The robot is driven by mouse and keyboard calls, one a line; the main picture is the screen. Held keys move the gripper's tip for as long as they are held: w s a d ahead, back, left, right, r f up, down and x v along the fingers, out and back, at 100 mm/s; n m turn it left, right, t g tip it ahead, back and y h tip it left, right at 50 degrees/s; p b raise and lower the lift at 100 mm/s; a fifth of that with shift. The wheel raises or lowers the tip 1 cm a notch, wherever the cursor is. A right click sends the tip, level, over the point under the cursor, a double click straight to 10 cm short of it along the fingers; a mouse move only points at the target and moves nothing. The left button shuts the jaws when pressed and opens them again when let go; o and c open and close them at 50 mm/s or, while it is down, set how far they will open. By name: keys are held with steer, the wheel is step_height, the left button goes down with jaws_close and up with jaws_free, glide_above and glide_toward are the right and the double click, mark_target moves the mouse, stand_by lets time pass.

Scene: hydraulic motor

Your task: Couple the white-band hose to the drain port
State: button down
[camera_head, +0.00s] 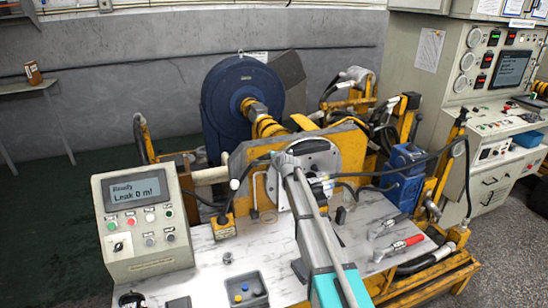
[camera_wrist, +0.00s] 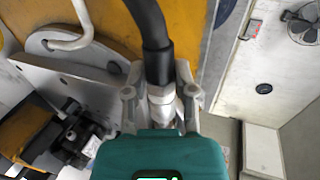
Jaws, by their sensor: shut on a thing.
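In the wrist view my gripper (camera_wrist: 160,92) is shut on the metal end fitting (camera_wrist: 160,108) of a black hose (camera_wrist: 150,25), one finger on each side. The fitting has a pale band below a black sleeve; I take it as the white-band hose. In the head view my gripper (camera_head: 323,187) is beside the motor's grey round plate (camera_head: 322,155), partly hidden by my arm. A black hose (camera_head: 400,180) runs right from there. The drain port cannot be made out, and whether the fitting touches a port cannot be told.
A control box (camera_head: 143,225) at left reads "Ready" and "Leak 0 ml". A red-handled fitting (camera_head: 398,248) and a grey one (camera_head: 388,225) lie on the right of the bench (camera_head: 215,262). A yellow bracket (camera_head: 345,150) surrounds the motor.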

steer(key=shift+s+a, duration=0.1)
steer(key=shift+a, duration=0.2)
steer(key=shift+s, duration=0.1)
steer(key=shift+s+d, duration=0.3)
steer(key=shift+s, duration=0.45)
steer(key=shift+s+d, duration=0.25)
steer(key=shift+s, duration=0.55)
steer(key=shift+s+d, duration=0.3)
steer(key=shift+s, duration=0.45)
steer(key=shift+f, duration=0.15)
step_height(320, 180, down, 16)
steer(key=b, duration=1.6)
steer(key=shift+w+d, duration=0.1)
steer(key=shift+d, duration=0.05)
steer(key=w+d, duration=0.2)
steer(key=d, duration=0.5)
steer(key=shift+w, duration=0.25)
stand_by(0.8)
steer(key=shift+w+d, duration=0.1)
steer(key=shift+d, duration=0.1)
stand_by(0.8)
